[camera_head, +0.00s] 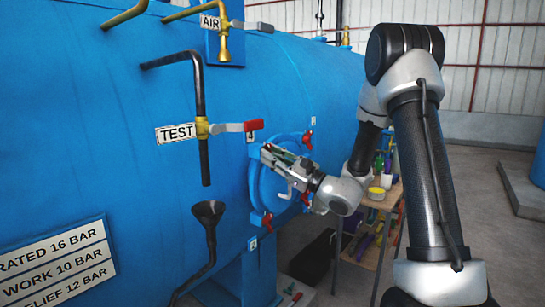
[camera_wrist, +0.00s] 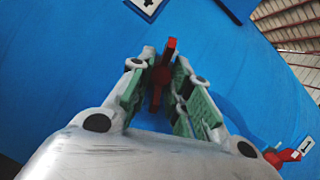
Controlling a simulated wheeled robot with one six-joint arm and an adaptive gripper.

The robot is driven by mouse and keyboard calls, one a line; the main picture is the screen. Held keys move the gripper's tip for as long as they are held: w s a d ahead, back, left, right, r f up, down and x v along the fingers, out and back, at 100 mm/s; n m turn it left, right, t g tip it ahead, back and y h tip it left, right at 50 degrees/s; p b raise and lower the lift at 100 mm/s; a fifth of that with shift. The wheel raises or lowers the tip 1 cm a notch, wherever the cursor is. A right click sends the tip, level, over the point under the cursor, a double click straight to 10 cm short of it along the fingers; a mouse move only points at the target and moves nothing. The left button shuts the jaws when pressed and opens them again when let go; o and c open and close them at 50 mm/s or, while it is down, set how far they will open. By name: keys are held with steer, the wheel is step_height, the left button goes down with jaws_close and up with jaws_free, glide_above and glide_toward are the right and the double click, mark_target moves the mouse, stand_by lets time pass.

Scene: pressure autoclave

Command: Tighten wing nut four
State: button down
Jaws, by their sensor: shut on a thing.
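A round blue hatch (camera_head: 258,188) with red wing nuts around its rim is on the side of the blue autoclave (camera_head: 110,130). My gripper (camera_head: 267,152) is at the hatch's upper left, just below a small plate marked 4 (camera_head: 250,136). In the wrist view, the red wing nut (camera_wrist: 168,50) stands between the green-padded fingers of my gripper (camera_wrist: 163,66), and the fingers are shut on it. The number plate (camera_wrist: 147,4) shows at the top edge there. In the head view, my gripper hides this wing nut.
Other red wing nuts sit at the hatch's upper right (camera_head: 308,139) and lower left (camera_head: 267,219). A black funnel (camera_head: 207,212) stands lower left. A shelf with bottles (camera_head: 376,194) is behind my arm.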

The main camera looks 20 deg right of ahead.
steer(key=shift+s+a+f+m+t+h, duration=0.1)
steer(key=shift+m+t+h, duration=0.55)
steer(key=shift+m, duration=0.95)
steer(key=shift+f+m+t+h, duration=0.1)
steer(key=shift+m+t+h, duration=0.5)
steer(key=shift+m, duration=1)
steer(key=c, duration=1.3)
jaws_free()
steer(key=shift+r, duration=0.1)
